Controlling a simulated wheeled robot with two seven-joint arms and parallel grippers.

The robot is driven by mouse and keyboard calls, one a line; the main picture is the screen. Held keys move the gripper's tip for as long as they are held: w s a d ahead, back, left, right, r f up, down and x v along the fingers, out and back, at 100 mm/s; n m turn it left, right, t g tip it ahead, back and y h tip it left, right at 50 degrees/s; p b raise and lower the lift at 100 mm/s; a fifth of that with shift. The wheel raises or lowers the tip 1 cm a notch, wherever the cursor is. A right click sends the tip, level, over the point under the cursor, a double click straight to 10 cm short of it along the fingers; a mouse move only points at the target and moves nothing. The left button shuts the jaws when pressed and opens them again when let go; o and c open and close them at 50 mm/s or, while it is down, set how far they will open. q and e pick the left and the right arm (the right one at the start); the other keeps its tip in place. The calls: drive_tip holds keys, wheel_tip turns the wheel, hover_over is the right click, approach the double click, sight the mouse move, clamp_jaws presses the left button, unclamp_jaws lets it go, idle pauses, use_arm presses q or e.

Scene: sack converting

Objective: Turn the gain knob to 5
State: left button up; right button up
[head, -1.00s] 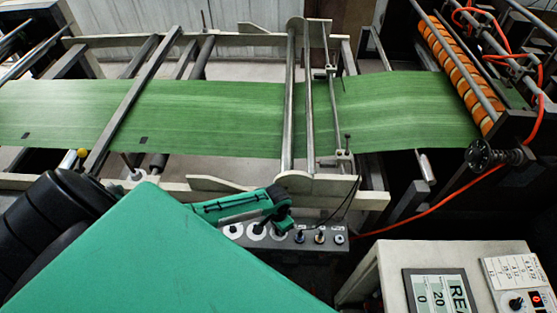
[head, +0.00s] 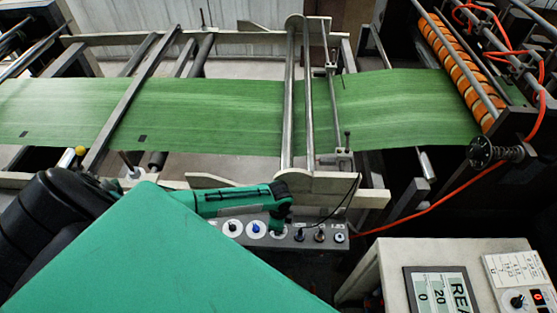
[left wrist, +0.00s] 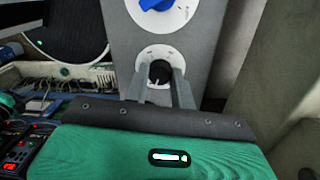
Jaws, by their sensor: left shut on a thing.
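A grey control panel (head: 312,247) below the machine carries several knobs and small switches. A white dial with a dark knob (head: 232,228) and one with a blue knob (head: 256,228) show in the head view. My left gripper (head: 279,224) points down at the dial to the right of these and hides most of it. In the left wrist view its fingers (left wrist: 160,84) are shut on a black knob (left wrist: 159,71) on a white dial plate (left wrist: 150,54). The blue knob (left wrist: 157,4) is beyond it. Dial marks are unreadable. My right gripper is out of view.
A green web (head: 210,115) runs across the machine above the panel. A cream side rail (head: 345,190) lies close behind my left gripper. A white cabinet (head: 385,262) with a display (head: 438,290) stands at lower right. An orange cable (head: 430,208) crosses between them.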

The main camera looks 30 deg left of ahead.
use_arm(q)
drive_tip(key=shift+m, duration=0.9)
drive_tip(key=o, duration=1)
wheel_tip(320, 180, up, 14)
drive_tip(key=b, duration=0.4)
drive_tip(key=shift+w, duration=0.3)
drive_tip(key=shift+a+f, duration=0.1)
